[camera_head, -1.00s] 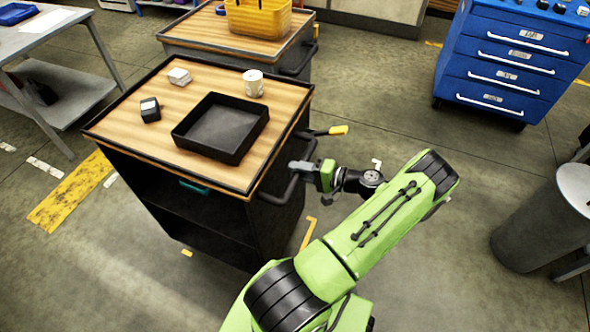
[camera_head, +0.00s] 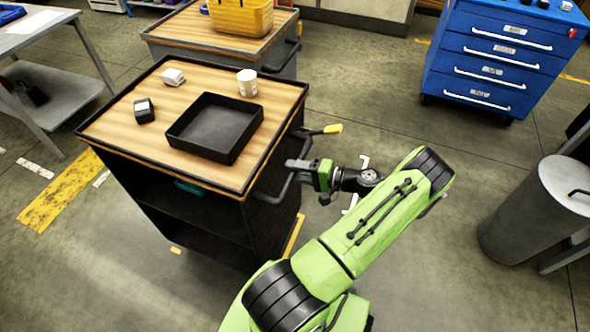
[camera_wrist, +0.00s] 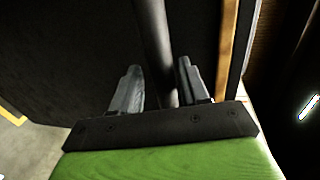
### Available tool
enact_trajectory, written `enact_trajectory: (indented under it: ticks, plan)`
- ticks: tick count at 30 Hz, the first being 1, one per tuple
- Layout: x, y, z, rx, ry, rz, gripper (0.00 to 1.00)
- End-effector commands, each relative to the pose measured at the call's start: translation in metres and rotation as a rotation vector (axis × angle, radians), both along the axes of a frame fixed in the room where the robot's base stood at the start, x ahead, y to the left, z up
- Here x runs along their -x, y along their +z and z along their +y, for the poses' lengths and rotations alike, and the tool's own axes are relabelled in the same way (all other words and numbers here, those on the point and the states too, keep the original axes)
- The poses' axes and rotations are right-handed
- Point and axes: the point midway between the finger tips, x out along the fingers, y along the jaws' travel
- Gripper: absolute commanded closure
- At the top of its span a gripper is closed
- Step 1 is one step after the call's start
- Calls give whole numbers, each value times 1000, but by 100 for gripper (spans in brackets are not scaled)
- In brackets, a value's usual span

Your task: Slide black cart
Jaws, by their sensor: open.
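The black cart (camera_head: 268,222) with a wooden top stands left of my arm. Its dark handle (camera_head: 284,190) sticks out from the right side. My gripper (camera_head: 298,165) is at this handle. In the wrist view the handle's bar (camera_wrist: 153,40) runs between the two fingers of my gripper (camera_wrist: 158,75). The fingers are open around the bar, with a visible gap on the left; contact on the right is unclear. A black tray (camera_head: 215,127), a white mug (camera_head: 247,82), a white block (camera_head: 172,77) and a dark box (camera_head: 144,111) rest on the cart.
A second cart (camera_head: 170,42) with a yellow bin (camera_head: 240,15) stands close behind. A blue drawer cabinet (camera_head: 490,60) and a grey cylindrical bin (camera_head: 525,215) are at the right. A grey table (camera_head: 45,40) is at the left. Floor between cart and cabinet looks clear.

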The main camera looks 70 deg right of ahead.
Motion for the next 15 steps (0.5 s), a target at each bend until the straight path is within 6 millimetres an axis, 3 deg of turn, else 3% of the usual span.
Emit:
enact_trajectory:
  ticks: [9, 11, 15]
  plan:
    - [0, 2, 0, 2, 1, -6, 52]
    - [7, 4, -1, 2, -2, -6, 52]
    - [40, 10, -2, 4, -5, -4, 52]
